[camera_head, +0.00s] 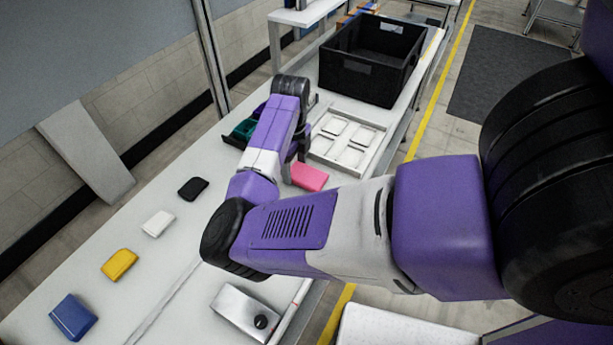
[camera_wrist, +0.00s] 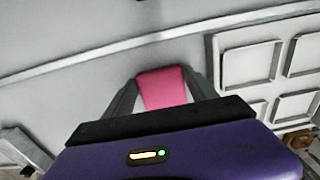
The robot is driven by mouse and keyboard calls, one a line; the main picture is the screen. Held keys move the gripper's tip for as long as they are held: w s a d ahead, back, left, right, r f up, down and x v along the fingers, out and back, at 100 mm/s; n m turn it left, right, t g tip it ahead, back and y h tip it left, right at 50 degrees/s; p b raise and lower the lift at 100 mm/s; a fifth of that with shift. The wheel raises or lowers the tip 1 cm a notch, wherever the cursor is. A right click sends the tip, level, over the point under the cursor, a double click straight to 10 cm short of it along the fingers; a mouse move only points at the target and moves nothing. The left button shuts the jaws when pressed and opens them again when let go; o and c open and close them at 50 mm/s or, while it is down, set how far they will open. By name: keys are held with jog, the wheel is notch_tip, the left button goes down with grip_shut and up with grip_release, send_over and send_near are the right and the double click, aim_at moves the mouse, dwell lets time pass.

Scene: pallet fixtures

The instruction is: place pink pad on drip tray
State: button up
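The pink pad (camera_head: 309,177) shows just beyond my wrist, over the white table between the arm and the pale four-recess tray. In the wrist view the pink pad (camera_wrist: 162,88) lies between the two fingers of my gripper (camera_wrist: 161,78), with a finger against each side. My gripper (camera_head: 296,170) is partly hidden by the arm in the head view. A small dark tray (camera_head: 232,139) with green and purple items stands behind the arm. The pale tray (camera_head: 322,155) with square recesses is to the right. I cannot tell which one is the drip tray.
Black (camera_head: 193,189), white (camera_head: 158,223), yellow (camera_head: 119,265) and blue (camera_head: 73,317) pads lie in a row along the table's left. A large black crate (camera_head: 345,80) stands at the back. A metal box with a black knob (camera_head: 240,308) is at the front.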

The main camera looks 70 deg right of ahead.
jog(key=c, duration=0.9)
jog(key=shift+r, duration=0.15)
